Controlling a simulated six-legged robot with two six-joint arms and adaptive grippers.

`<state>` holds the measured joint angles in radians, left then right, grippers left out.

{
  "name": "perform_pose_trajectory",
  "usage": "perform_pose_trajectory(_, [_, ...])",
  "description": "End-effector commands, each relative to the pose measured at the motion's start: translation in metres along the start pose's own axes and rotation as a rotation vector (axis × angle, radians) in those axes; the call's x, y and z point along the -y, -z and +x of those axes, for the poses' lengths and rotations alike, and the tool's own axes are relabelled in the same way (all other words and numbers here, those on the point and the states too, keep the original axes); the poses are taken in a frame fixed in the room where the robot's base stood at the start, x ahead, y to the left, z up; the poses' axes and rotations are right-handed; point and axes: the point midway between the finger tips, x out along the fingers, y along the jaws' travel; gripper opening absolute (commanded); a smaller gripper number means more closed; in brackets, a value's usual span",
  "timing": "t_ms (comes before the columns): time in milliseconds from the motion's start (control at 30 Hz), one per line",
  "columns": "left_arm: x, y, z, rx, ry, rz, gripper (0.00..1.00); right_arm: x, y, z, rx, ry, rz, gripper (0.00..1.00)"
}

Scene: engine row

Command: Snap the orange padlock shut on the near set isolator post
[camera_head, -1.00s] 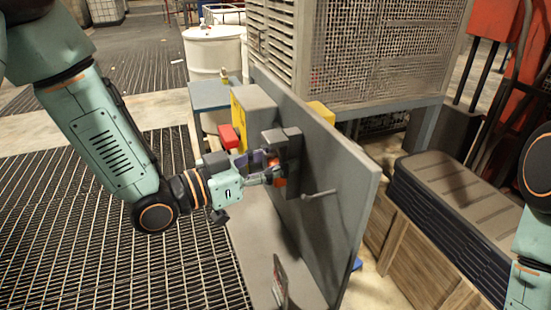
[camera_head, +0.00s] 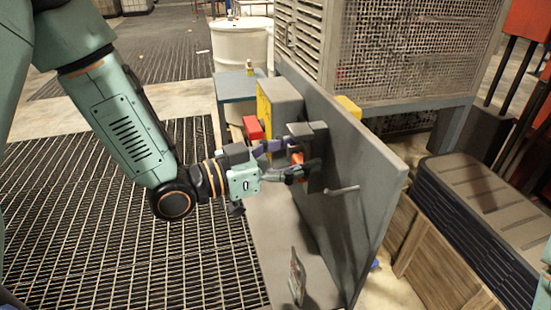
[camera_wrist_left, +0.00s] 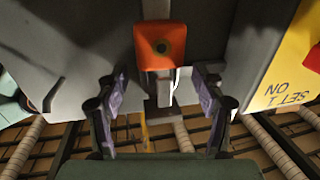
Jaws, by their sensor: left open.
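The orange padlock (camera_head: 298,159) is at the dark grey bracket (camera_head: 315,165) on the upright grey panel. In the left wrist view the padlock (camera_wrist_left: 160,47) shows as an orange block with a dark round spot, with a pale metal bar beside it. My left gripper (camera_head: 285,160) is open at the padlock in the head view. In the wrist view its two fingers (camera_wrist_left: 157,85) stand apart, on either side of the padlock's line. I cannot tell whether they touch it or whether the shackle is closed. My right gripper is not in view.
A yellow-sided grey box (camera_head: 280,100) with a red handle (camera_head: 253,127) is on the panel beyond the gripper. A lever (camera_head: 342,189) sticks out nearer.

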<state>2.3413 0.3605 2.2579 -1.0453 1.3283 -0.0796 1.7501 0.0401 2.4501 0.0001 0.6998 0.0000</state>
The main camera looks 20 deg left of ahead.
Motion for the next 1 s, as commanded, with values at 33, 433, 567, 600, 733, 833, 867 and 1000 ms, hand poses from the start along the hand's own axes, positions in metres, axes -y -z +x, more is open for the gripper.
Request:
perform_pose_trajectory(33, [0.001, 0.001, -0.005, -0.002, 0.005, -0.004, 0.68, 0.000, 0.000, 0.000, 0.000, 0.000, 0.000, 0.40])
perform_pose_trajectory(433, [0.001, 0.001, -0.035, -0.005, 0.004, -0.004, 0.68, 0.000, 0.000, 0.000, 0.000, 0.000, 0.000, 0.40])
perform_pose_trajectory(567, [0.001, 0.001, -0.043, -0.006, 0.002, -0.002, 0.68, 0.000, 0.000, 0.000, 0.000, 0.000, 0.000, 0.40])
perform_pose_trajectory(600, [0.001, 0.001, -0.045, -0.006, 0.004, -0.003, 0.68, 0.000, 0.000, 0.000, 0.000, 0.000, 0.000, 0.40])
perform_pose_trajectory(733, [0.002, 0.002, -0.052, -0.005, 0.005, -0.003, 0.68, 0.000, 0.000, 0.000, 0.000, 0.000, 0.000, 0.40])
perform_pose_trajectory(833, [0.001, 0.001, -0.057, -0.003, 0.004, -0.004, 0.68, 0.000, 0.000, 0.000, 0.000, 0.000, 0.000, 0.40])
perform_pose_trajectory(867, [0.001, 0.001, -0.058, -0.004, 0.004, -0.004, 0.68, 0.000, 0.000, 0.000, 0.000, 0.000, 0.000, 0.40])
perform_pose_trajectory(1000, [0.001, 0.001, -0.062, -0.004, 0.002, -0.001, 0.68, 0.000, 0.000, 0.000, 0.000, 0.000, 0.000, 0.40])
